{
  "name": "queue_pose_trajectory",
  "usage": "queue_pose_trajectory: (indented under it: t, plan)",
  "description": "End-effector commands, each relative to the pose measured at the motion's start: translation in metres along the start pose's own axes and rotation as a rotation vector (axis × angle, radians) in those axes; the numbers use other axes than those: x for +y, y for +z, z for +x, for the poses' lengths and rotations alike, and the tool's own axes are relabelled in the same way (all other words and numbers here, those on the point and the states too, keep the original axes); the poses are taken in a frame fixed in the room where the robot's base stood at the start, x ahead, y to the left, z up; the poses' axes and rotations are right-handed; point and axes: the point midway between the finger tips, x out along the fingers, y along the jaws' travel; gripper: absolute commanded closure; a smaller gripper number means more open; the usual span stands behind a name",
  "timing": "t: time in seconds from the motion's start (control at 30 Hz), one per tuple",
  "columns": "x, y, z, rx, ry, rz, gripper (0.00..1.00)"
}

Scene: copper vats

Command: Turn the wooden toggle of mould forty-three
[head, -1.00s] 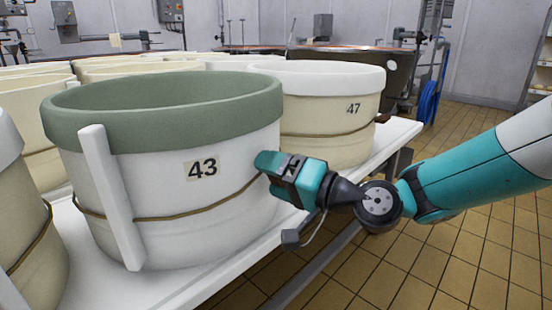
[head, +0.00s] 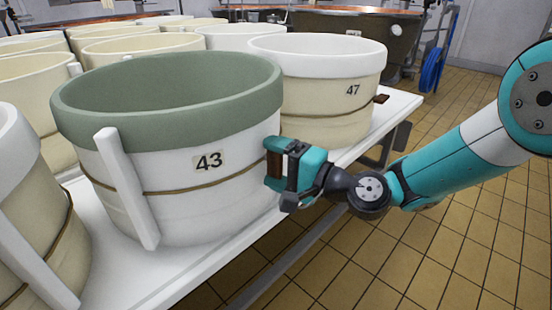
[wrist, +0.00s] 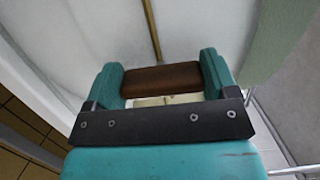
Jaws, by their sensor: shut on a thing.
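Mould forty-three (head: 150,205) is a white tub with a sage-green rim, a "43" label and a brown cord around its wall. Its wooden toggle (head: 273,166) is a short dark brown bar at the tub's right side, where the cord ends. My gripper (head: 276,163) is shut on the toggle, which stands roughly upright in the head view. In the wrist view the toggle (wrist: 160,78) spans between the two teal fingers, with the cord running away from it along the white wall. The fingers partly hide the toggle's ends.
Mould 47 (head: 310,100) stands close behind on the same white table (head: 190,272), its brown toggle (head: 382,98) sticking out to the right. More cream moulds crowd the left and back. The tiled floor (head: 440,260) at right is open.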

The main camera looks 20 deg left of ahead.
Motion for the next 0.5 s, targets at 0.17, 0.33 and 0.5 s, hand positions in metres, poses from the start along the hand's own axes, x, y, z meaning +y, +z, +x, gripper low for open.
queue_pose_trajectory:
  t: [0.17, 0.33, 0.5]
  plan:
    - [0.0001, -0.0005, -0.0001, 0.002, -0.001, 0.006, 0.44]
    - [0.0001, -0.0005, -0.0001, 0.002, -0.001, 0.006, 0.44]
    - [0.0001, -0.0003, -0.0001, 0.001, -0.001, 0.005, 0.00]
